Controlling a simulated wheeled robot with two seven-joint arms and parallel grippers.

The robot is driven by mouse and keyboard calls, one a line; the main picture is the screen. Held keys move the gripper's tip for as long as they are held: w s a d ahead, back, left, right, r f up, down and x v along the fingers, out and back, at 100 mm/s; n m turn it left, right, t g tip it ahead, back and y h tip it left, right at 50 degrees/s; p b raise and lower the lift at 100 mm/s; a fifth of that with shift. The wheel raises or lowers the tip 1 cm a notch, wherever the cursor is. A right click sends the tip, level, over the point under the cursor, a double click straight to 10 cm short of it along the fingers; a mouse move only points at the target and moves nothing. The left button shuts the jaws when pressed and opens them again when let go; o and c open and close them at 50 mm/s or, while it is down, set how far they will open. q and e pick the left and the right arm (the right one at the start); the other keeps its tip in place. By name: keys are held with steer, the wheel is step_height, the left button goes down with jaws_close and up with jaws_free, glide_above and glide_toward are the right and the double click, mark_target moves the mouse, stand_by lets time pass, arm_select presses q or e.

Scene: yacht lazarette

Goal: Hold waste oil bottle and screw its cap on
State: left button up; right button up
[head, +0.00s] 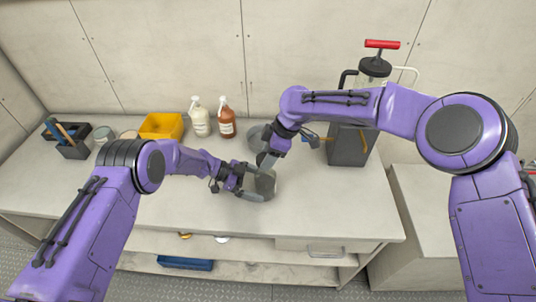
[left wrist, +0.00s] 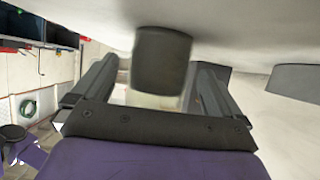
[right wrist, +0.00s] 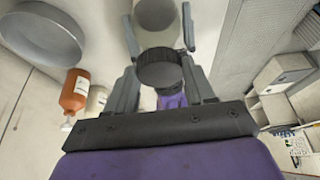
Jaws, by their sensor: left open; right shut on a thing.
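The waste oil bottle (head: 266,182), a dark grey-green cylinder, stands upright near the middle of the counter's front edge. My left gripper (head: 259,188) is open, low over the counter, with its fingers on either side of the bottle. The bottle also shows between those fingers in the left wrist view (left wrist: 161,60); whether they touch it I cannot tell. My right gripper (head: 268,161) points down above the bottle. It is shut on the dark round cap (right wrist: 160,75). In the right wrist view the bottle (right wrist: 157,14) appears beyond the cap, offset from it. The cap is hardly visible in the head view.
A grey bowl (head: 256,138) stands just behind the grippers. A white bottle (head: 200,120), a brown bottle (head: 226,120) and a yellow bin (head: 160,126) stand at the back. The counter's front right is clear.

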arm_select(q)
steer(key=shift+x, duration=1.15)
steer(key=c, duration=0.9)
steer(key=shift+o, duration=0.2)
